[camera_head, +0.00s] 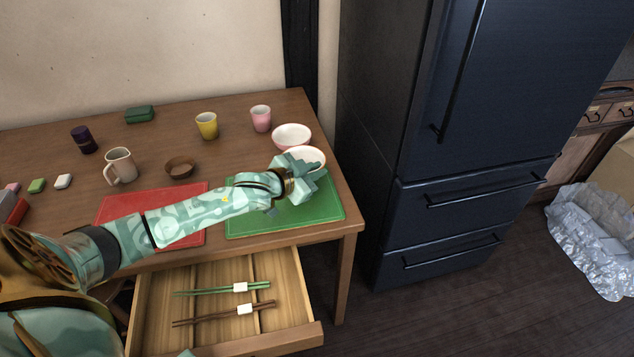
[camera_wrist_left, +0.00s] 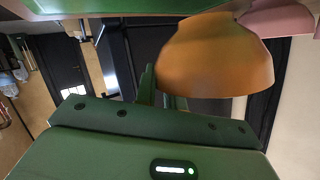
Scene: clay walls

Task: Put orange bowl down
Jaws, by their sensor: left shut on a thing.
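The orange bowl (camera_wrist_left: 215,62) fills the upper middle of the left wrist view, which looks upside down. In the head view its pale inside (camera_head: 308,154) shows just behind my left gripper (camera_head: 306,178). My left gripper is shut on the bowl's near rim, over the back right part of the green mat (camera_head: 322,205). The bowl is upright, with its base at or very close to the mat; the hand hides the exact contact. My right gripper is not in view.
A pink bowl (camera_head: 292,136) stands close behind the orange bowl, with a pink cup (camera_head: 260,118) and yellow cup (camera_head: 207,126) to the left. A red mat (camera_head: 125,204) lies left. An open drawer (camera_head: 225,325) with chopsticks juts out below. A dark fridge (camera_head: 400,220) stands right.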

